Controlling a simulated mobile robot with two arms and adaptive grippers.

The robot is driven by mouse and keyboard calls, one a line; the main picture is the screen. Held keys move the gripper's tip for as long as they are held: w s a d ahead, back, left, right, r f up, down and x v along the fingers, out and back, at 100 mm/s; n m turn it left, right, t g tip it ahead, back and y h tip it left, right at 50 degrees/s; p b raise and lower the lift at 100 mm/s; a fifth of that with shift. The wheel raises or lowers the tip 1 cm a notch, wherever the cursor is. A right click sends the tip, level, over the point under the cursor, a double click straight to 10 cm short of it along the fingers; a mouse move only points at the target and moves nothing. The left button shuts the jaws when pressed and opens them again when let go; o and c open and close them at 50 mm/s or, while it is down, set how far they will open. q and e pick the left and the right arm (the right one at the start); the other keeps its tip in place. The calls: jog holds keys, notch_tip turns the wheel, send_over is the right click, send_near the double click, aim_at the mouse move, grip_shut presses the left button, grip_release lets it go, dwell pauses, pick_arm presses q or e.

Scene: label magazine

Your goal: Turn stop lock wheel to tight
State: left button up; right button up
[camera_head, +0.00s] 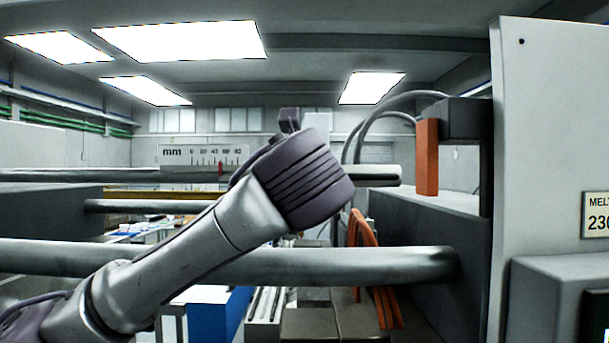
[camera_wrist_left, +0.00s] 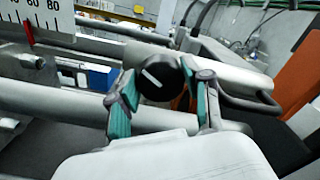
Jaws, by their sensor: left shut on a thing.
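The stop lock wheel shows in the left wrist view as a round black knob (camera_wrist_left: 157,79) with a white line across its face, slanting from upper left to lower right. My left gripper (camera_wrist_left: 162,92) has its teal-padded fingers on either side of the knob and is shut on it. In the head view my left gripper (camera_head: 289,121) is at the end of the arm in the middle, mostly hidden behind its own wrist. The wheel is hidden there. No "tight" mark can be read. My right gripper is in neither view.
A white mm scale (camera_head: 203,156) with a red pointer (camera_head: 220,171) stands left of my wrist. Horizontal metal bars (camera_head: 390,267) run across in front and behind. An orange block (camera_head: 427,157) and a grey machine panel (camera_head: 545,130) stand to the right.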

pick_arm(q)
jog(key=shift+f, duration=0.2)
jog(key=o, duration=1)
jog(key=shift+c, duration=0.2)
jog(key=shift+o, duration=1)
jog(key=shift+r, duration=0.1)
jog(key=shift+s, duration=0.1)
jog(key=s, duration=1.1)
jog(key=shift+s, duration=0.4)
